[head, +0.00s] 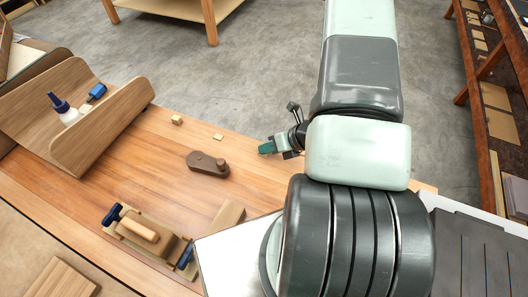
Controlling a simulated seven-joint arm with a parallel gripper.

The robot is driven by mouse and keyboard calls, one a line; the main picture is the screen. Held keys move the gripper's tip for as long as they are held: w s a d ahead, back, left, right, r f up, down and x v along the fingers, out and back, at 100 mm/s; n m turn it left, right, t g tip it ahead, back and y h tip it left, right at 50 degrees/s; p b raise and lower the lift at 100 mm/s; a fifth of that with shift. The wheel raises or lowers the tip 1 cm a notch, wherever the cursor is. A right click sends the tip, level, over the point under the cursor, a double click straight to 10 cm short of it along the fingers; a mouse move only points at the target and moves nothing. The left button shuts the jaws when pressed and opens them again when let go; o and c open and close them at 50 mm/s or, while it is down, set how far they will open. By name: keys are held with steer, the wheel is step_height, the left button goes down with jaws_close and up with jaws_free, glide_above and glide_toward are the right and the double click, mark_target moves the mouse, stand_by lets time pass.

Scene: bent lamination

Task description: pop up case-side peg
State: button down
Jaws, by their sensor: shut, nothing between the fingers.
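My gripper (266,148) has green fingertips, points left and is shut with nothing in it. It is at the right of the wooden table, to the upper right of a dark brown rounded block (200,166) and apart from it. A small round knob or peg (221,163) shows at the block's right end. I cannot tell whether this is the case-side peg. No other peg is clear at this size.
A small wooden block (177,119) and a flat wood piece (217,137) lie behind the brown block. A clamped wooden form (140,232) with blue handles stands at the front. A curved wooden tray (110,130) holds a glue bottle (66,112) and a blue item (97,92).

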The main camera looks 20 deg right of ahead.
stand_by(0.3)
steer(key=shift+r, duration=0.8)
steer(key=shift+r, duration=2.5)
steer(key=s+a+r+n+g, duration=0.15)
steer(key=a+r+n, duration=0.35)
steer(key=r+n, duration=0.5)
steer(key=a+r+n+g, duration=0.2)
steer(key=a+r+n, duration=0.3)
steer(key=r+n, duration=0.5)
steer(key=s+d+r+n+t+h, duration=0.1)
steer(key=s+r+n+h, duration=0.2)
steer(key=s+r+n, duration=0.3)
steer(key=s+d+r+n+t+h, duration=0.1)
steer(key=s+r+n+t+h, duration=0.1)
steer(key=s+r+n+h, duration=0.2)
steer(key=s+r+n, duration=0.3)
steer(key=r+n, duration=0.2)
steer(key=r, duration=0.2)
steer(key=shift+d+r, duration=0.25)
steer(key=shift+d, duration=0.1)
